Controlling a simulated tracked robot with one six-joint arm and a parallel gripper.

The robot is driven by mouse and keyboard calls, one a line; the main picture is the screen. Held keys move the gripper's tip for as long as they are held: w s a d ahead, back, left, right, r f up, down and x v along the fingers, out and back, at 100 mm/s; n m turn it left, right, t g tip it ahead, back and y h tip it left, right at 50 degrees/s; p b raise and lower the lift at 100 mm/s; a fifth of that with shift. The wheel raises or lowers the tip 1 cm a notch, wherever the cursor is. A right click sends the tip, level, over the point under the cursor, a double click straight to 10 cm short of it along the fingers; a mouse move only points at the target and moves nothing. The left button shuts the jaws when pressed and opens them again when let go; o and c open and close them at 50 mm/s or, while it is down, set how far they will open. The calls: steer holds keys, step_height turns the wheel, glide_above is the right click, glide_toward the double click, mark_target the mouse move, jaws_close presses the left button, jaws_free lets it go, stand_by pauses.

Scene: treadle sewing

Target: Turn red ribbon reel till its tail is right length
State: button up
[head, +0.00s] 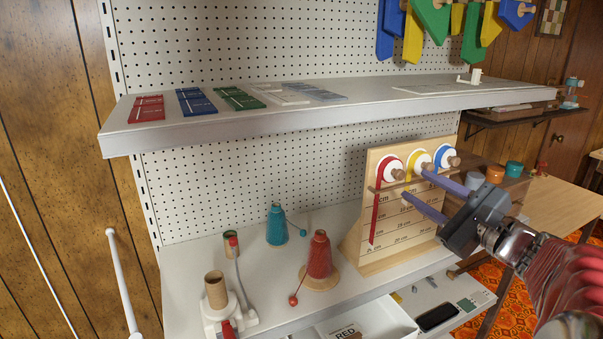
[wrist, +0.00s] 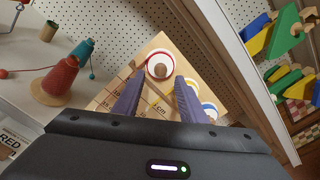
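The red ribbon reel (head: 389,170) is the left one of three on an upright wooden board (head: 375,258) with cm lines. It has a white face and a wooden knob. Its red tail (head: 376,222) hangs down to the lower lines; the small marks are hard to read. The yellow reel (head: 417,161) and blue reel (head: 441,156) are to its right. My gripper (head: 416,183) is open, with two purple fingers apart in front of the board. In the wrist view, the red reel (wrist: 160,66) shows between and beyond the fingertips; I see no contact.
A red cone spool (head: 319,258) and a teal one (head: 276,226) stand left of the board, with a white device (head: 229,314) nearer. A shelf (head: 300,112) with coloured cards runs above. A card reading RED (head: 346,334) lies in a white tray below.

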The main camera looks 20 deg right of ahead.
mark_target(402, 177)
steer(key=shift+w+a, duration=0.2)
steer(key=shift+w, duration=1.2)
steer(key=shift+w+a, duration=0.2)
steer(key=shift+w, duration=1.15)
steer(key=shift+c, duration=0.5)
